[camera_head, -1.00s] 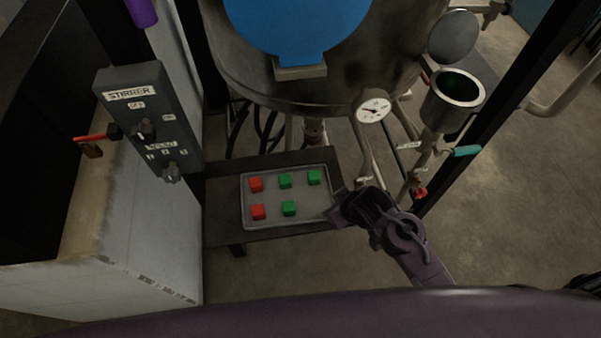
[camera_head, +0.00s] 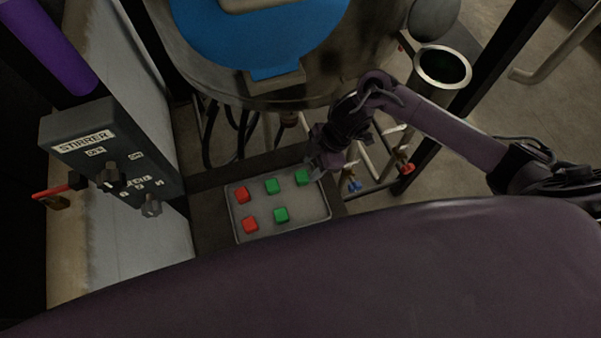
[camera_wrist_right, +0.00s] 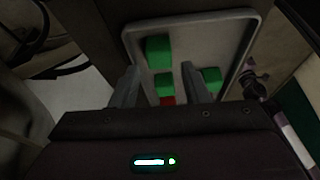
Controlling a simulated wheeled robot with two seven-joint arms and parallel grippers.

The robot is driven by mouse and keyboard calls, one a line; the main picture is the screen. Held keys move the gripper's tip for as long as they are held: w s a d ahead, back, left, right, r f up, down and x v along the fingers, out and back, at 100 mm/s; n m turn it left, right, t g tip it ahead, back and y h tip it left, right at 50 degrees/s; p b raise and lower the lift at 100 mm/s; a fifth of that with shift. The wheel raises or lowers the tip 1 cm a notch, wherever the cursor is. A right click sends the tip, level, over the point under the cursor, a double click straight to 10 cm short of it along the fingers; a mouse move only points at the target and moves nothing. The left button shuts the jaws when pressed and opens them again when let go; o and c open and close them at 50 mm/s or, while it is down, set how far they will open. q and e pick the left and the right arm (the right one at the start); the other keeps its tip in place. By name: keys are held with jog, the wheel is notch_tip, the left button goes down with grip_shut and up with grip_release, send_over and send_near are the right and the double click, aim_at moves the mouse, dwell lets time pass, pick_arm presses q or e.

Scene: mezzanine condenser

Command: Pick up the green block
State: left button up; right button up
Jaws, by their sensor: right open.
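Three green blocks lie on a grey tray (camera_head: 263,231): one at the back right (camera_head: 302,177), one at the back middle (camera_head: 272,186) and one at the front (camera_head: 281,215). My right gripper (camera_head: 317,170) is at the tray's back right corner, close to the back right green block. In the right wrist view my right gripper (camera_wrist_right: 160,68) is open and empty, with its fingers apart over the tray. My left gripper is out of view.
Two red blocks, back (camera_head: 242,195) and front (camera_head: 250,224), lie at the tray's left. A stirrer control box (camera_head: 105,160) stands left, a steel vessel with a blue part (camera_head: 255,45) behind. Thin pipes and a steel cup (camera_head: 442,68) are at the right.

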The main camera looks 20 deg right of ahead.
aim_at(304, 175)
jog(key=p+x, duration=0.1)
jog(key=x, duration=0.2)
jog(key=shift+a+f, duration=0.2)
jog(key=shift+f, duration=0.15)
jog(key=shift+x, duration=0.95)
jog(key=shift+d, duration=0.1)
jog(key=shift+w, duration=0.1)
jog(key=c, duration=0.7)
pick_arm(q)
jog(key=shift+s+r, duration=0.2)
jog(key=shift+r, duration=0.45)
pick_arm(e)
jog(key=shift+r, duration=0.1)
jog(key=shift+c, duration=0.2)
